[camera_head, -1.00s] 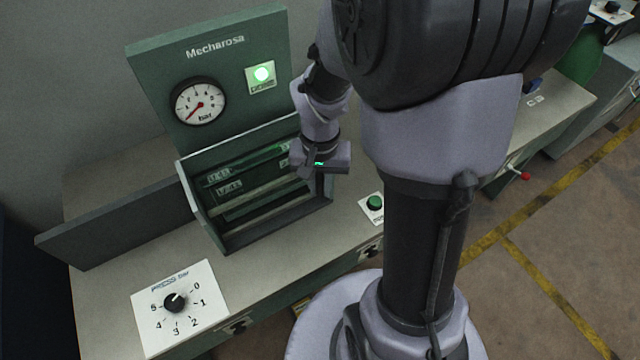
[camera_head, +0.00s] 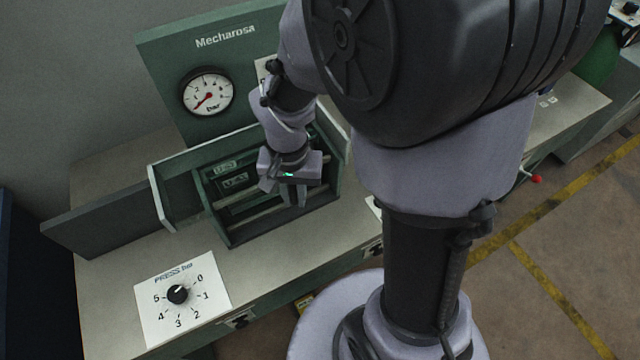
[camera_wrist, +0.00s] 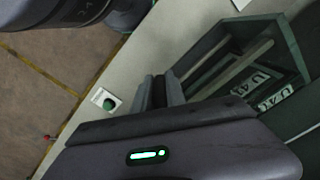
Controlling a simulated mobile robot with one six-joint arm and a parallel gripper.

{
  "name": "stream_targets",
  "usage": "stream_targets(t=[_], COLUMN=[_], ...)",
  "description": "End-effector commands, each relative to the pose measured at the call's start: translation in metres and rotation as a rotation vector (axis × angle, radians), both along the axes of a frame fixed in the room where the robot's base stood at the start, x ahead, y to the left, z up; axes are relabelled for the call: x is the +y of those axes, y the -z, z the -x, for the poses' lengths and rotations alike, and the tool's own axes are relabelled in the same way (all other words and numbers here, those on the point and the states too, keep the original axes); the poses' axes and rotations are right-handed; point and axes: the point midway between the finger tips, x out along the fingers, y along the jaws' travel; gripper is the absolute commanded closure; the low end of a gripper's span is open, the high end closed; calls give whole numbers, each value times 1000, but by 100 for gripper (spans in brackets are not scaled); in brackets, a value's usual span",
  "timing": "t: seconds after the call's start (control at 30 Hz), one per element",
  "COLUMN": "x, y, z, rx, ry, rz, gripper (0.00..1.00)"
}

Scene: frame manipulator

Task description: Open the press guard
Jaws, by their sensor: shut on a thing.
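The press guard is a green frame with a pale-edged left end panel (camera_head: 163,198). Inside the box are bars and small labelled plates, which also show in the wrist view (camera_wrist: 265,85). My gripper (camera_head: 293,195) is over the right part of the box. In the wrist view, my gripper's fingers (camera_wrist: 160,92) are close together, shut on a part of the guard. The held part is mostly hidden by the fingers and gripper body.
A panel with a pressure gauge (camera_head: 208,92) stands behind the box. A dark upright plate (camera_head: 105,220) is at the left. A press dial card (camera_head: 182,295) lies on the bench front. A green button (camera_wrist: 108,104) is near the bench edge. My arm hides much of the right.

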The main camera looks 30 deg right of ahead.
Motion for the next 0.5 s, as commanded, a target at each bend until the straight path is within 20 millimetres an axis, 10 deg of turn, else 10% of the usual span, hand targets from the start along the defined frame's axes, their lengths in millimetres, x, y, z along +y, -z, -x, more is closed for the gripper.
stream_targets(t=[0.5], x=[173], y=[1], z=[0], rx=[-1], ry=[-5], rz=[0], gripper=[100])
